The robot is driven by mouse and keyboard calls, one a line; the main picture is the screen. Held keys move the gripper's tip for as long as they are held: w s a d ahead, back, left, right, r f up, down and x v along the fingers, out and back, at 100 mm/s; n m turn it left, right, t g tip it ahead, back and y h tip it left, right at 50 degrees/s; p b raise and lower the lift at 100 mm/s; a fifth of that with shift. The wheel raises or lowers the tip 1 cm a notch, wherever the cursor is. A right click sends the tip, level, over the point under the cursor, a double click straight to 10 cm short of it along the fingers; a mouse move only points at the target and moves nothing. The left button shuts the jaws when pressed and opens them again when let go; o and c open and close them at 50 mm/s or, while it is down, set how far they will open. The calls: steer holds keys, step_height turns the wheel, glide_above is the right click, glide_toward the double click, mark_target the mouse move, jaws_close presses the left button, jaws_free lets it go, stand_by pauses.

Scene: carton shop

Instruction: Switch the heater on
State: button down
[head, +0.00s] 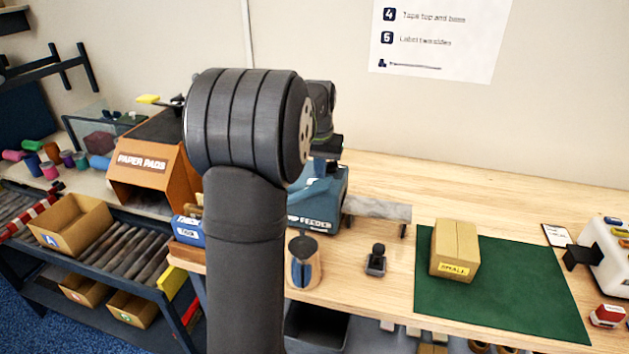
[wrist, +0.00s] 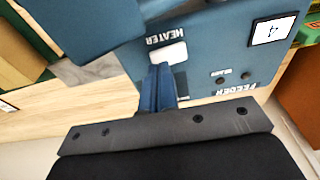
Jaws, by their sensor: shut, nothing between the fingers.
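The blue tape feeder (head: 322,190) stands on the bench behind my arm in the head view, partly hidden by it. The wrist view shows its face (wrist: 215,50) upside down, with the word HEATER beside a white rocker switch (wrist: 170,53). My gripper (wrist: 160,68) is shut and empty, its blue fingertips at the edge of the switch. I cannot tell whether they touch it. Which way the switch is set is not clear.
A small display (wrist: 273,30) and small round marks are on the feeder face. On the bench stand a metal cup (head: 303,265), a dark stamp-like tool (head: 376,260), and a carton marked SMALL (head: 454,250) on a green mat (head: 500,310). A paper-pads box (head: 140,165) stands left.

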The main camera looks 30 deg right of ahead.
steer(key=shift+f, duration=0.55)
steer(key=shift+r, duration=3.55)
step_height(320, 180, down, 7)
steer(key=shift+r, duration=0.15)
